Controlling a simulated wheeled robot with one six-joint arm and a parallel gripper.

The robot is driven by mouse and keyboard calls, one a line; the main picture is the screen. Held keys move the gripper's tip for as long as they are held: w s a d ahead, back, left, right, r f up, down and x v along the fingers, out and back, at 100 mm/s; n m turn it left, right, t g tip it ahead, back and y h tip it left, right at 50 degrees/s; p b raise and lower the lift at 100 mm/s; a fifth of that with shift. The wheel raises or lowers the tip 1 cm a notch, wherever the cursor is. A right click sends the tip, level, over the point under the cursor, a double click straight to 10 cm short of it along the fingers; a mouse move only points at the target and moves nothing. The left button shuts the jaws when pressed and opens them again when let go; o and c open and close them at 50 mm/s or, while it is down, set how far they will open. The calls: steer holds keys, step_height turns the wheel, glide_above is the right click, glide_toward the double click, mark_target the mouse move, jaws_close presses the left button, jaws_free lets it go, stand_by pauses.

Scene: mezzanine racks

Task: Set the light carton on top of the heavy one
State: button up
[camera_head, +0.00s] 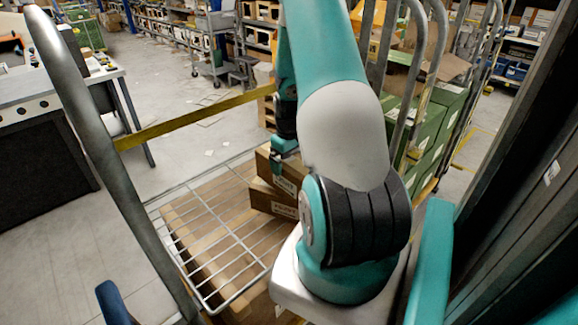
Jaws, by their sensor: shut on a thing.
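Two small brown cartons show left of my arm, one above the other. The upper carton (287,181) is slightly offset from the lower carton (265,198). Both bear print on the near face, too small to read surely, so I cannot tell light from heavy by it. My gripper (279,161) points down at the upper carton and is shut on it. My arm hides the right ends of both cartons and part of the grip. Whether the upper carton touches the lower one is unclear.
A cart with a wire grid (222,237) and large brown cardboard (192,222) lies below. A grey post (95,130) and a yellow strap (190,122) border it. Green boxes (425,125) on a cage trolley stand right. A workbench (50,92) stands left; open floor lies beyond.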

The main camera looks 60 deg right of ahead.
steer(key=shift+f, duration=1.2)
steer(key=shift+f, duration=0.15)
steer(key=o, duration=0.8)
steer(key=shift+c, duration=0.2)
step_height(320, 180, up, 12)
steer(key=shift+r+b, duration=0.15)
steer(key=shift+b, duration=0.85)
